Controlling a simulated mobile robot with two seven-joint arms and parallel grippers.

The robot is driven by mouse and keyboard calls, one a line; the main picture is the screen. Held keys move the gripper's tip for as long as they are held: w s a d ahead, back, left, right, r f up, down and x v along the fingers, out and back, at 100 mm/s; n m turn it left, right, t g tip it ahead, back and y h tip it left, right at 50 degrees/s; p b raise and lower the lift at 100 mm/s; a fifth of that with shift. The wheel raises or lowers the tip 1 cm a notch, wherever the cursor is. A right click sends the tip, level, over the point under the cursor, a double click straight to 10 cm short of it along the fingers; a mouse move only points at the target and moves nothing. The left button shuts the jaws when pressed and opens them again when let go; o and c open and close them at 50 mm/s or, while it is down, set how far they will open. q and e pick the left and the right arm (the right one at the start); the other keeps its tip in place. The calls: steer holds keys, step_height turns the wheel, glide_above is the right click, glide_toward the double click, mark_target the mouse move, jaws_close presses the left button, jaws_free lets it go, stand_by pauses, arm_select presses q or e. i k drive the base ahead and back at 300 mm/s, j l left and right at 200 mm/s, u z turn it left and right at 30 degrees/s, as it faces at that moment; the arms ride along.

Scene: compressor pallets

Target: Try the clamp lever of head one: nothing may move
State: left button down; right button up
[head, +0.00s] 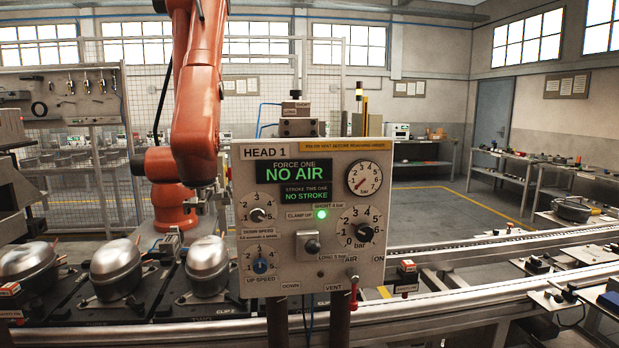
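The HEAD 1 panel (330,170) stands upright in the middle of the head view. Its green displays read NO AIR (291,173) and NO STROKE (306,195). A green lamp (321,213) is lit beside the CLAMP UP label (299,215). Below it a small switch or lever (312,247) sits on a light plate, between SHORT 4 bar and LONG 5 bar markings; no part is clearly labelled clamp lever. A red-handled lever (354,292) hangs at the lower edge, between VENT and AIR ON. The upper gauge (364,178) has a red needle near zero. Neither gripper shows.
Blue UP SPEED (260,266) and dark DOWN SPEED knobs (257,214) and a pressure knob (364,232) share the panel. An orange robot arm (196,110) stands behind, left. Silver compressor shells (116,268) sit on pallets at left. Conveyor rails (480,295) run right.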

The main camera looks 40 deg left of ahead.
mark_target(312, 246)
steer(key=j+u, duration=0.2)
steer(key=u, duration=1.05)
steer(key=i+l, duration=0.05)
